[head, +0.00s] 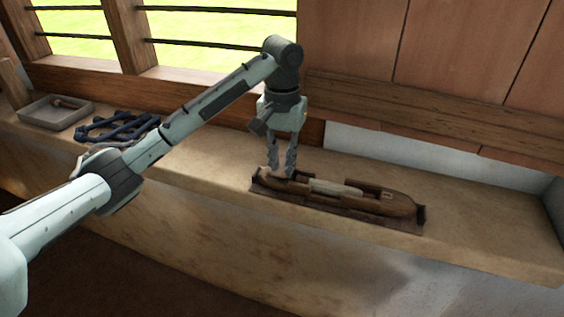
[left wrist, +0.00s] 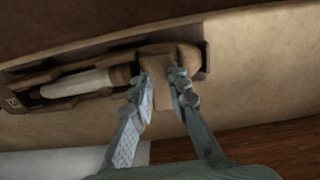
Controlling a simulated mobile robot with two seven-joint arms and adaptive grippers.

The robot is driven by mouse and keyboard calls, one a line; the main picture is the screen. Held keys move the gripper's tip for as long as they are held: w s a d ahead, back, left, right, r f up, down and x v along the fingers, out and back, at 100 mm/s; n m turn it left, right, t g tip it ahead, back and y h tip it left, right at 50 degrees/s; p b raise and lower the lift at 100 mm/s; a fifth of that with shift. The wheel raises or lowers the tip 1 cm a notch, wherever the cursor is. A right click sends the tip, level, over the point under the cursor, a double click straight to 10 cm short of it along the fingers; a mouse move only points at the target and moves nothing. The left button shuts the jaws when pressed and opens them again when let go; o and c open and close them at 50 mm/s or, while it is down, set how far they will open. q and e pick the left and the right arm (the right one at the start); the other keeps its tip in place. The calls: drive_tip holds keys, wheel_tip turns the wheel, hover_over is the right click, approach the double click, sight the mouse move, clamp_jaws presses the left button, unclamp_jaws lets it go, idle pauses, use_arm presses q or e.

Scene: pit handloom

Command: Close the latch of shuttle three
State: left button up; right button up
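A long brown wooden shuttle (head: 395,205) lies in a dark shallow holder (head: 335,209) on the ledge, with a pale spool (head: 333,187) in its slot. My left gripper (head: 282,171) points down at the shuttle's left end. In the left wrist view, the shuttle's tan wooden tab (left wrist: 158,62), which looks like the latch, shows between the two fingertips (left wrist: 165,85). The spool also shows in the left wrist view (left wrist: 82,82). My right gripper is not seen.
A grey tray (head: 55,112) with a small brown object stands at the far left of the ledge. A dark blue lattice-like rack (head: 118,127) stands to its right. A wooden wall and barred window rise behind. The ledge right of the shuttle is clear.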

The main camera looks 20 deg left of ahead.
use_arm(q)
clamp_jaws()
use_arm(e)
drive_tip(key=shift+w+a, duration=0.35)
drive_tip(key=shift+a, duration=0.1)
